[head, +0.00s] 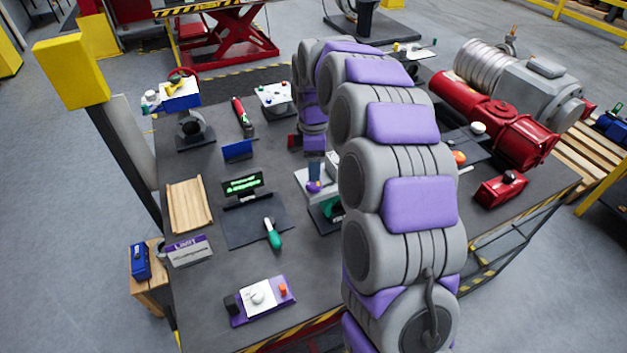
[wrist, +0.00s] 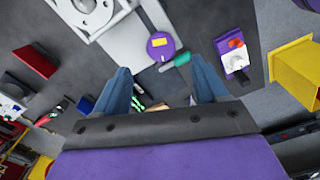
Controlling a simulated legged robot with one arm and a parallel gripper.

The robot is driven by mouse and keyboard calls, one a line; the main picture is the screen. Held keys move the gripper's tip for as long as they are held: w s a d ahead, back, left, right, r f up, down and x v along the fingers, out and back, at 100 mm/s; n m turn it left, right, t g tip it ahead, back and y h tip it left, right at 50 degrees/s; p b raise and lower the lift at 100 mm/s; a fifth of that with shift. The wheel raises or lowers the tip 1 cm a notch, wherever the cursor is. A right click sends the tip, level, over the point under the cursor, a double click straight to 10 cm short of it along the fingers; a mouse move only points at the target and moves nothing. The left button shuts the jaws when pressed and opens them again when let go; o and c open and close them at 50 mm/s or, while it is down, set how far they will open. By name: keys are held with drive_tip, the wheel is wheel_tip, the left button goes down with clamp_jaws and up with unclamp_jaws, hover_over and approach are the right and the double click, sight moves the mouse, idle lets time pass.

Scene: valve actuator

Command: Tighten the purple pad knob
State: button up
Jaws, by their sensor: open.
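A purple pad (head: 240,309) lies near the table's front edge in the head view, with a white block on it. A pale round knob (head: 258,297) and an orange knob (head: 283,290) sit there. In the wrist view this purple pad (wrist: 226,45) is at the upper right, with its orange knob (wrist: 235,43). A separate purple round piece with a yellow label (wrist: 159,45) shows upper centre, at a white part's edge. My gripper (wrist: 161,64) is open and empty, its blue-grey fingers apart, with the round piece beyond the gap. In the head view my arm partly hides the table.
A green-handled tool (head: 273,234) lies behind the purple pad. Red machinery (head: 520,142) stands at the right. Bare tabletop surrounds the purple pad.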

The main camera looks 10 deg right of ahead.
sight(315, 183)
wheel_tip(315, 183, down, 7)
drive_tip(key=shift+d+r, duration=0.1)
drive_tip(key=shift+d, duration=0.05)
drive_tip(key=shift+c, duration=0.3)
drive_tip(key=c, duration=1)
